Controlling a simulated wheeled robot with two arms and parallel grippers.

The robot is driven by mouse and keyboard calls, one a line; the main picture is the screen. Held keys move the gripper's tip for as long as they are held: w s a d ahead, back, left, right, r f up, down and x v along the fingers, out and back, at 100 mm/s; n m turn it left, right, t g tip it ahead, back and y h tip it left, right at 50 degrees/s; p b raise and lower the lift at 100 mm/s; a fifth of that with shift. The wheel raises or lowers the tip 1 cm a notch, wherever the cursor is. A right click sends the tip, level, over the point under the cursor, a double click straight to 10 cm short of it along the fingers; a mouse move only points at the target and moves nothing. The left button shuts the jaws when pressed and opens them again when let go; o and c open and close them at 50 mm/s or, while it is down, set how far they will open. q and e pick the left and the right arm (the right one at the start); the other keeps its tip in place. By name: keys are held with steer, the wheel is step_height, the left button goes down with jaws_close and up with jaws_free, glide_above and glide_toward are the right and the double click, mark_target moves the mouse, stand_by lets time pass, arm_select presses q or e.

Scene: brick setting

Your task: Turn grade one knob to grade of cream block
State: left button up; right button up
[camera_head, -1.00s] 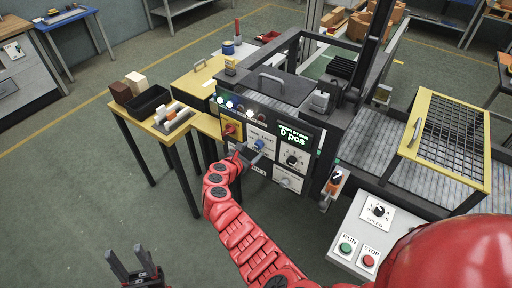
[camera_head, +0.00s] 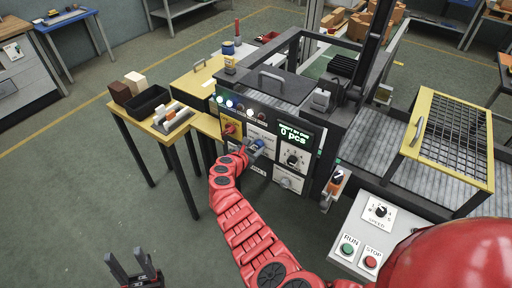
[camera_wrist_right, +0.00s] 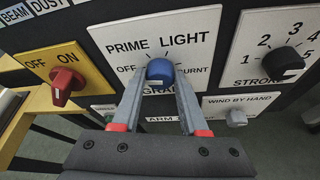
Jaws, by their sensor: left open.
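The blue grade knob (camera_wrist_right: 160,72) is on a white plate (camera_wrist_right: 205,28) reading PRIME, LIGHT, OFF and BURNT, with GRADE partly hidden below. The knob also shows in the head view (camera_head: 258,145). My right gripper (camera_wrist_right: 161,80) has one finger on each side of the knob, with the tips close to its sides; whether they press on it is unclear. The right gripper shows in the head view (camera_head: 253,149) at the panel. The cream block (camera_head: 135,79) stands beside brown blocks (camera_head: 121,92) on a small yellow table. My left gripper (camera_head: 135,266) is open and empty at the bottom left.
A red OFF/ON switch (camera_wrist_right: 65,85) on a yellow plate is left of the grade plate. A black STROKE knob (camera_wrist_right: 285,64) is right of it. A small WIND BY HAND knob (camera_wrist_right: 237,117) is lower right. A black tray (camera_head: 149,101) is beside the blocks.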

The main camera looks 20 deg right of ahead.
jaws_close()
steer(key=shift+f, duration=0.1)
steer(key=shift+s+f+m+t+b, duration=0.1)
steer(key=shift+m+t+b, duration=0.3)
steer(key=shift+m, duration=0.2)
steer(key=shift+d+f+m+t+y+b, duration=0.15)
steer(key=shift+m+t+y+b, duration=0.15)
steer(key=shift+m+b, duration=0.2)
steer(key=m+t+b, duration=0.2)
steer(key=m+b, duration=0.3)
steer(key=b, duration=0.8)
steer(key=f+m+t+h+b, duration=0.1)
steer(key=m+b, duration=0.4)
steer(key=b, duration=0.8)
steer(key=m+t+h+b, duration=0.1)
steer(key=m+t+b, duration=0.2)
steer(key=b, duration=0.9)
steer(key=shift+s+f+m+b, duration=0.15)
steer(key=shift+m+b, duration=0.25)
steer(key=shift+m, duration=1.1)
steer(key=shift+r+m+b, duration=0.25)
steer(key=shift+m+b, duration=0.05)
steer(key=shift+b, duration=0.25)
